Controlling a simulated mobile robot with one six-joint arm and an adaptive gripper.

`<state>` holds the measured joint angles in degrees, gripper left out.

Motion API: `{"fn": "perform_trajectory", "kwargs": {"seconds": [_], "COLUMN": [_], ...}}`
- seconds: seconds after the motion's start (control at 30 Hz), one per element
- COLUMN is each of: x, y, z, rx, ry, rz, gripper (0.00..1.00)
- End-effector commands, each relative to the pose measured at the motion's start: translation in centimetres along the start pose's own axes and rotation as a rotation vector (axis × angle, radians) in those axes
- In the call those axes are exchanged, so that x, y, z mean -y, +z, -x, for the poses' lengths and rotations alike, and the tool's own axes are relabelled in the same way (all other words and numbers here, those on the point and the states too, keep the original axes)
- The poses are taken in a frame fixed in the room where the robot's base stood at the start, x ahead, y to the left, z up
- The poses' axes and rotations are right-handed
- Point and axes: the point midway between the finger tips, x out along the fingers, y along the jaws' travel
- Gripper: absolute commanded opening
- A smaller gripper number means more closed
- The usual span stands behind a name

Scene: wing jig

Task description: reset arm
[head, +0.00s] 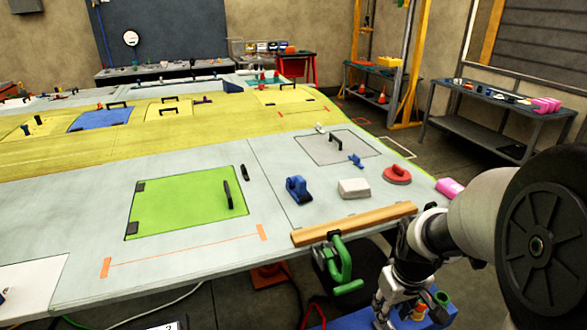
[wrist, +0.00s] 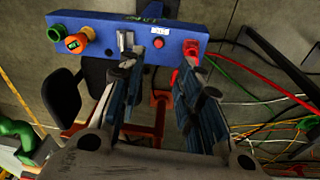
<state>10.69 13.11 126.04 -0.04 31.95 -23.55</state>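My arm comes in from the right of the head view and hangs down past the front edge of the wing panel (head: 90,210). My gripper (wrist: 160,75) shows in the wrist view with its two dark fingers apart and nothing between them. The blue box (head: 345,318) also shows low in the head view, partly hidden by my arm. The fingertips look above the box; I cannot tell the gap.
A wooden bar (head: 355,223) lies along the panel edge with a green clamp (head: 340,265) just left of my arm. A blue tool (head: 297,188), white block (head: 354,188) and red disc (head: 397,175) lie on the panel. Cables (wrist: 265,90) run across the floor.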

Motion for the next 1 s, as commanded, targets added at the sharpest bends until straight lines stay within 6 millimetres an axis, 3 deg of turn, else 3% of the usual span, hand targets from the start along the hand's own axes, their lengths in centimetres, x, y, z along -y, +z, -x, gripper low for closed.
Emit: {"fn": "perform_trajectory", "kwargs": {"seconds": [0.03,0.1,0.3,0.4,0.53,0.7,1.0], "x": [0.9,2.1,5.5,7.0,8.7,9.8,10.1], "y": [0.4,1.3,5.2,7.6,10.5,12.9,13.5], "z": [2.7,5.6,12.3,14.7,16.7,17.7,17.8], "rx": [-0.029,-0.057,-0.136,-0.175,-0.218,-0.25,-0.257], "ry": [0.009,0.015,0.022,0.02,0.013,0.005,0.002], "rz": [-0.013,-0.039,-0.112,-0.148,-0.188,-0.222,-0.232], "gripper": [0.33,0.33,0.33,0.33,0.33,0.33,0.33]}}
